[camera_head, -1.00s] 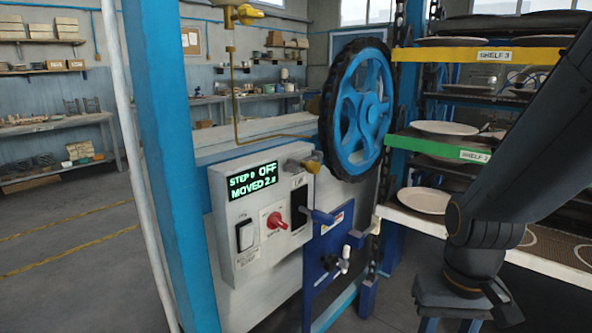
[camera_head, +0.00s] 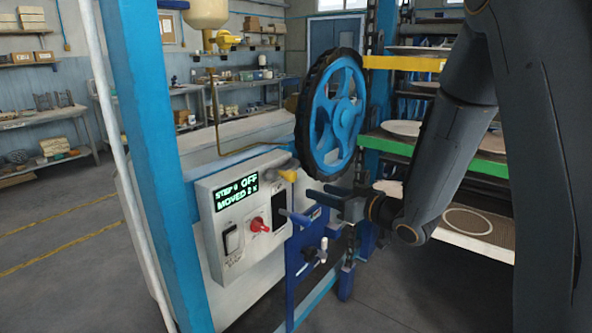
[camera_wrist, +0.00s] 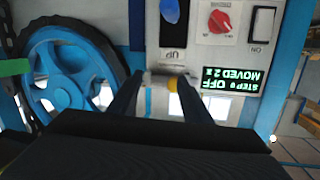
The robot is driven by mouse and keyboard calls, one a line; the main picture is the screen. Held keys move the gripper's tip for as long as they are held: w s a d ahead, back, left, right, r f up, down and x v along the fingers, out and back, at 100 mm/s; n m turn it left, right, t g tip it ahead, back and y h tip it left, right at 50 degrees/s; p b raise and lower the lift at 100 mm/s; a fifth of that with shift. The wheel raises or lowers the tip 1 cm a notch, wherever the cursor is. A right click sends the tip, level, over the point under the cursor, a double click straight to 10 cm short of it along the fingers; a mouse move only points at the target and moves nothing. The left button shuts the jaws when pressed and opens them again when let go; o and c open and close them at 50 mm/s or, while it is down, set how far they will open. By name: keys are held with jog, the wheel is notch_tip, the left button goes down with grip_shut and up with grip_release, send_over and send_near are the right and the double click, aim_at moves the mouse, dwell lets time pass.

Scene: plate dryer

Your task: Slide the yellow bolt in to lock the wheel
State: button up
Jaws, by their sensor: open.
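The yellow bolt (camera_head: 289,176) sits on a grey holder at the upper right of the control box, beside the wheel's lower rim. The large blue spoked wheel (camera_head: 333,112) has a black rim. My gripper (camera_head: 311,193) is open just right of the bolt and a little below it. In the wrist view, the bolt's yellow part (camera_wrist: 173,85) shows between the two dark fingers, with the wheel (camera_wrist: 66,70) to the left. I cannot tell whether the fingers touch the bolt. The lower edge of the bolt is partly hidden by my gripper in the wrist view.
The control box (camera_head: 205,190) has a green display (camera_head: 236,191) reading OFF, a red knob (camera_head: 257,225) and a switch. A blue lever plate (camera_head: 305,250) hangs below. The shelf rack (camera_head: 480,165) with plates stands right. A blue post (camera_head: 150,150) stands left.

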aim_at(295, 177)
jog(key=w+a+r+y+p, duration=0.1)
jog(key=a, duration=0.1)
jog(key=w+a+p, duration=0.1)
jog(key=a, duration=0.2)
jog(key=w+a+r+y+p, duration=0.1)
jog(key=a, duration=0.1)
jog(key=shift+w+a+r+n+y, duration=0.25)
jog(key=shift+w+r+n+y, duration=0.05)
jog(key=shift+w+n, duration=0.1)
grip_shut()
